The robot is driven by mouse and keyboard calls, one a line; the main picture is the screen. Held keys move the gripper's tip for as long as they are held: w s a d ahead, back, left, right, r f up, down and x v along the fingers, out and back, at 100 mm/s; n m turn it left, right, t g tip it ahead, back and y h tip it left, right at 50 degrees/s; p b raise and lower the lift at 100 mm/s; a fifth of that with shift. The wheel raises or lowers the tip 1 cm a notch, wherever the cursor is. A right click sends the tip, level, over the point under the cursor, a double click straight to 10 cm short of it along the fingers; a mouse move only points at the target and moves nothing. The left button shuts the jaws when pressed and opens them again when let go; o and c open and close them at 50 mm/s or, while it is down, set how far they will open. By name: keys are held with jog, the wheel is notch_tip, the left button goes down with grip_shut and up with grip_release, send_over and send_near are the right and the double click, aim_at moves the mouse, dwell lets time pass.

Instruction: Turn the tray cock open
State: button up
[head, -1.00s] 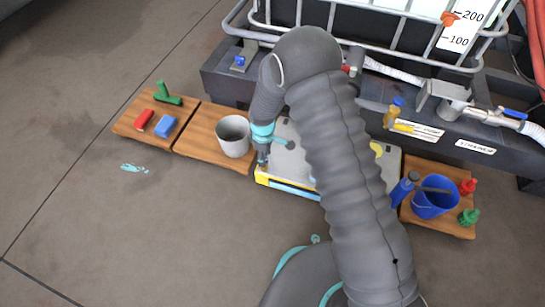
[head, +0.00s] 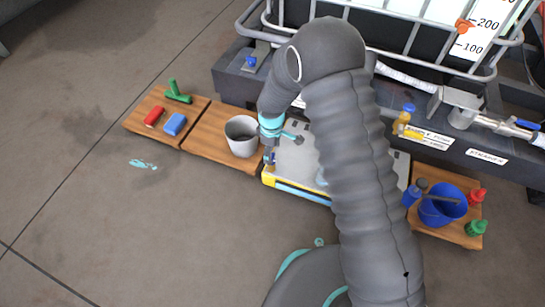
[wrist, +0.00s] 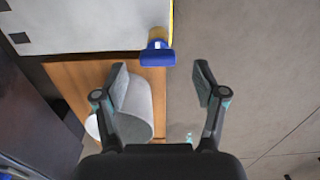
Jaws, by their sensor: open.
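A small cock with a brass body and blue handle (wrist: 157,52) sticks out from the corner of the pale, yellow-edged tray (wrist: 90,22) in the wrist view. In the head view the tray (head: 296,160) lies on the floor beneath my arm, and the blue and brass cock (head: 270,160) is at its left edge, partly hidden. My gripper (wrist: 160,74) is open and empty. In the wrist view the blue handle appears between and just beyond the two fingertips, with no visible contact. In the head view my gripper (head: 268,148) is by that edge.
A grey bucket (head: 242,136) stands on a wooden board left of the tray, close to my gripper. Another board holds red, blue and green items. A blue bucket (head: 442,206) and bottles stand at right. A dark bund with valves runs behind.

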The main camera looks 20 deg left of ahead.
notch_tip(320, 180, up, 8)
jog(key=shift+s+a, duration=0.15)
jog(key=shift+s, duration=0.05)
jog(key=shift+f, duration=0.1)
dwell(0.5)
jog(key=s+d+r+m+g+h, duration=0.1)
jog(key=s+d+m, duration=0.3)
jog(key=s, duration=0.1)
jog(key=s+d+r+m+t+p, duration=0.2)
jog(key=s+d+r+m, duration=0.2)
jog(key=d+r, duration=0.6)
jog(key=s+d+r+m+t+p, duration=0.2)
jog(key=s+d+r+m, duration=0.2)
jog(key=d+r, duration=0.6)
jog(key=s+d+r+m+t+y+p, duration=0.1)
jog(key=s+d+r+m, duration=0.4)
jog(key=r, duration=1.1)
jog(key=s+d+t+p, duration=0.1)
jog(key=s+d, duration=0.2)
jog(key=d, duration=0.2)
jog(key=shift+r+t, duration=0.3)
jog(key=shift+s+a, duration=0.1)
